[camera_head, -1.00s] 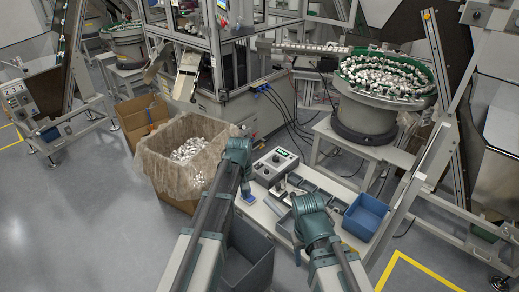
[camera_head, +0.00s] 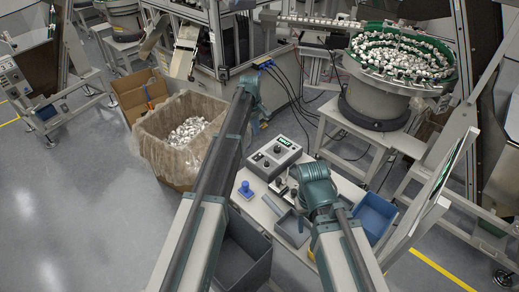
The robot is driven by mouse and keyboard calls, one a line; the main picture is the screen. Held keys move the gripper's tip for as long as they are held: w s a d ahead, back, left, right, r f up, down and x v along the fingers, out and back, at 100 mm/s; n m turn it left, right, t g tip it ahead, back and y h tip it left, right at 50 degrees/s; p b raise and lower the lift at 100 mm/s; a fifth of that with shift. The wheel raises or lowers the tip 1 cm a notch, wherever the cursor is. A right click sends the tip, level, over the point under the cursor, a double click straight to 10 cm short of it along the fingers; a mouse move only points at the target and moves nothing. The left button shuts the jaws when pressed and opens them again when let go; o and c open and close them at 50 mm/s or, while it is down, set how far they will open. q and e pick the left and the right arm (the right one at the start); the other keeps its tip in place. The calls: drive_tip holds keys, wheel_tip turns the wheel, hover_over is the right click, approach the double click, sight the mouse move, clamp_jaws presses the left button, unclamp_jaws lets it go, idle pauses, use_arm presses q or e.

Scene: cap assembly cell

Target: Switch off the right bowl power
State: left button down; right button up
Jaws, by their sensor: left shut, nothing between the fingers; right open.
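The right bowl feeder (camera_head: 378,100) stands at the upper right, a dark drum with a green rim, full of silvery caps. A grey control box (camera_head: 273,160) with a lit green display and a dark knob sits on the white bench below and left of it. Its power switch is too small to make out. My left gripper (camera_head: 263,122) is shut and empty beyond the control box, small and partly hidden by its wrist.
A blue stamp-like piece (camera_head: 245,190) stands on the bench's left end. A blue bin (camera_head: 374,214) is at its right. A lined carton (camera_head: 160,150) of caps stands left. Dark cables (camera_head: 292,112) run behind the bench. A tilted screen (camera_head: 440,185) stands at right.

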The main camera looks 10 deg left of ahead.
sight(260, 155)
use_arm(q)
drive_tip(key=f+b, duration=0.4)
drive_tip(key=w+f+b, duration=0.1)
drive_tip(key=f+b, duration=0.4)
drive_tip(key=d+f+b, duration=0.1)
drive_tip(key=f+b, duration=0.4)
drive_tip(key=shift+w, duration=0.25)
use_arm(e)
wheel_tip(260, 155, down, 14)
use_arm(q)
drive_tip(key=shift+f, duration=0.15)
use_arm(e)
drive_tip(key=shift+f, duration=0.15)
drive_tip(key=shift+s, duration=0.1)
use_arm(q)
drive_tip(key=shift+s, duration=0.15)
